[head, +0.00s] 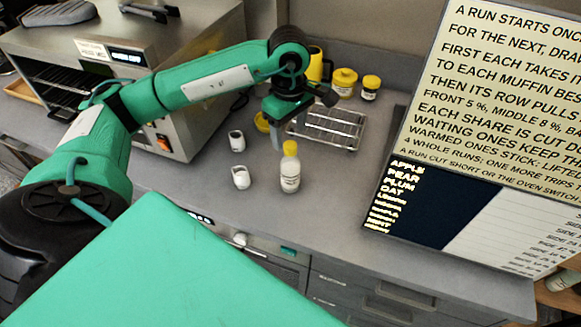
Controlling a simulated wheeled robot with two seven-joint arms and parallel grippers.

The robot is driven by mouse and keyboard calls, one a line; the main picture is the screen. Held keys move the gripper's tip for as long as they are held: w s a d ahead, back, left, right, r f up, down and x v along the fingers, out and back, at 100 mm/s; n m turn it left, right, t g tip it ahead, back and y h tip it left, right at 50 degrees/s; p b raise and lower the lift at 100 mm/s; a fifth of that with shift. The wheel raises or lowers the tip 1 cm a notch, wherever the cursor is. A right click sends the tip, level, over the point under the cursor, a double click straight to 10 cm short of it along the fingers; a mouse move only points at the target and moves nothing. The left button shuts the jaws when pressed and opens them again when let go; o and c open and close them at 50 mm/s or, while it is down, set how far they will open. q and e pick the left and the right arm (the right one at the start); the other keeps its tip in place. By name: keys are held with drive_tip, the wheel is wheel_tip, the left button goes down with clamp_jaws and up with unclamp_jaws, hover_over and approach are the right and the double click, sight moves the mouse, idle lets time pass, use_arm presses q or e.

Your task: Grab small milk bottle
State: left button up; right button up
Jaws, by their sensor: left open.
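A small white bottle with a yellow cap (290,175) stands upright on the grey counter, and I take it to be the milk bottle. My left gripper (279,138) hangs from above, just behind and over the bottle's cap in the head view. Its jaws are open and a grey finger points down beside the cap. The bottle is not held, and I cannot tell the exact gap between finger and cap. My right gripper is out of view.
Two small white items (240,178) stand left of the bottle. A wire rack (340,135), yellow-lidded jars (344,84) and a yellow jug (314,66) are behind. A steel toaster oven (185,110) is left, a large sign board (480,120) right. The counter right of the bottle is clear.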

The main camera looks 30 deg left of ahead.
sight(290, 144)
use_arm(q)
wheel_tip(290, 144, down, 3)
drive_tip(key=shift+r, duration=0.2)
drive_tip(key=shift+w+f+p, duration=0.15)
drive_tip(key=shift+f+p, duration=0.35)
drive_tip(key=shift+p, duration=0.3)
drive_tip(key=f, duration=0.1)
drive_tip(key=f+p, duration=0.2)
drive_tip(key=shift+w+a+f, duration=0.15)
drive_tip(key=shift+w, duration=0.1)
drive_tip(key=shift+f, duration=0.5)
clamp_jaws()
